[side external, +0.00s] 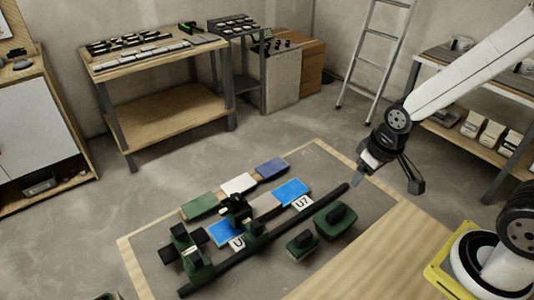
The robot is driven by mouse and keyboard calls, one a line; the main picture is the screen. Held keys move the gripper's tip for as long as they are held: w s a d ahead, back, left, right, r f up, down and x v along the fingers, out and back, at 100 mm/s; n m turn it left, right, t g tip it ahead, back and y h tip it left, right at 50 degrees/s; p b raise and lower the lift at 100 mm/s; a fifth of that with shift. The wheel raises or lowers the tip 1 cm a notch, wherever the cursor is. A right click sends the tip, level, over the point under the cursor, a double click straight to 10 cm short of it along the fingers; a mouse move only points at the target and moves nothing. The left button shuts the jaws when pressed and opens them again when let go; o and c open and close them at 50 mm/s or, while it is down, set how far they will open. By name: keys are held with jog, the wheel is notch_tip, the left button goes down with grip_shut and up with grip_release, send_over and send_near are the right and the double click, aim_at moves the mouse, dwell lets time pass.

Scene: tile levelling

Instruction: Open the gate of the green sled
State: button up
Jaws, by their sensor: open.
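A green and black assembly (192,252), which looks like the green sled, sits at the near left end of a long dark rail (300,218). More green and black parts stand along the rail at its middle (256,236) and just behind it. I cannot tell which part is the gate or whether it is open or shut. My gripper (387,184) is open and empty, above the right side of the work area, beyond the rail's far right end and well apart from the green assembly.
Blue tiles (291,192) with a U7 label (302,203) lie behind the rail, with green, white and dark blue tiles farther back. The mat's right side (372,212) is clear.

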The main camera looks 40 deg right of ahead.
jog(key=shift+o, duration=0.9)
jog(key=n+g, duration=0.3)
jog(key=n, duration=1.2)
send_over(236, 197)
notch_tip(236, 197, down, 3)
jog(key=shift+a+r, duration=0.1)
jog(key=shift+f, duration=0.2)
jog(key=shift+f, duration=3.7)
